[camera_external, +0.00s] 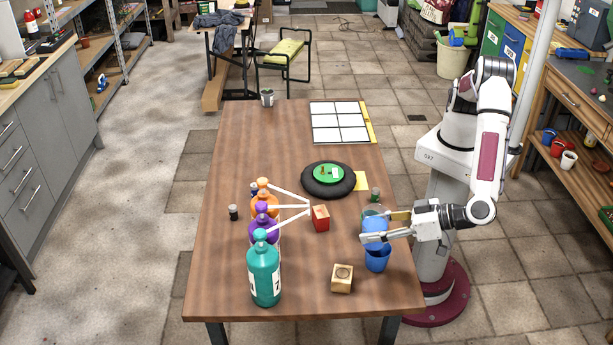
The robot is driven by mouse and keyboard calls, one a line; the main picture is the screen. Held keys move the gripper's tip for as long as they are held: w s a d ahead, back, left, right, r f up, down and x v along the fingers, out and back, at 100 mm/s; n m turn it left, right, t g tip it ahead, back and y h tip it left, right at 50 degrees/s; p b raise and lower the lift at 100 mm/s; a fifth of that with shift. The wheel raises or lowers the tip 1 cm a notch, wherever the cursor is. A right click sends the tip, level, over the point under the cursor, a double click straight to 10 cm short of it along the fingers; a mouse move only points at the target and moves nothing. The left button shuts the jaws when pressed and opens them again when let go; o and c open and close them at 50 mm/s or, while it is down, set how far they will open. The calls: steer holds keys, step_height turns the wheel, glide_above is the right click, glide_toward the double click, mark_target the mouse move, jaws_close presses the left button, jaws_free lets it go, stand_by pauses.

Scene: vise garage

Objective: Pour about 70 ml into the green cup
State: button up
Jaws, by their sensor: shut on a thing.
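My gripper (373,227) reaches in from the right over the table's right side. Its fingers are shut on a blue container (375,226), one finger on the far side and one on the near side. The container looks about upright; whether liquid is in it is too small to tell. A greenish rim (373,210) shows just behind or at its top; I cannot tell whether it is the green cup or part of the container. A blue cup (378,258) stands just in front of and below the gripper, partly hidden by the near finger.
Teal (264,276), purple (263,229) and orange (262,206) pump bottles stand on the left. A white grid panel (340,122) lies farther back.

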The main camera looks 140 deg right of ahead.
steer(key=shift+s+d+r+m+t+y, duration=0.1)
steer(key=shift+s+d+m+t+y, duration=0.55)
steer(key=shift+m, duration=0.25)
steer(key=shift+s+d+r+m+t+y, duration=0.1)
steer(key=shift+s+d+m+t+y, duration=0.3)
steer(key=shift+s+m, duration=0.4)
steer(key=shift+f+m+t, duration=0.5)
steer(key=shift+m+t, duration=0.35)
steer(key=shift+m, duration=0.15)
steer(key=shift+s+d+f+m+y, duration=0.1)
steer(key=shift+s+d+m+y, duration=0.05)
steer(key=shift+s+m+y, duration=0.15)
stand_by(1.1)
steer(key=shift+w+f+m+t, duration=0.2)
steer(key=shift+f+m+t, duration=0.05)
steer(key=shift+m+t, duration=0.15)
stand_by(1.2)
steer(key=shift+r+p, duration=0.15)
steer(key=shift+p, duration=0.15)
stand_by(0.4)
steer(key=shift+r+n+g, duration=0.3)
steer(key=shift+n+g, duration=0.3)
steer(key=shift+n, duration=0.2)
steer(key=shift+w+r+n+g, duration=0.1)
steer(key=shift+r+n+g, duration=0.1)
steer(key=shift+n+g, duration=0.15)
stand_by(0.4)
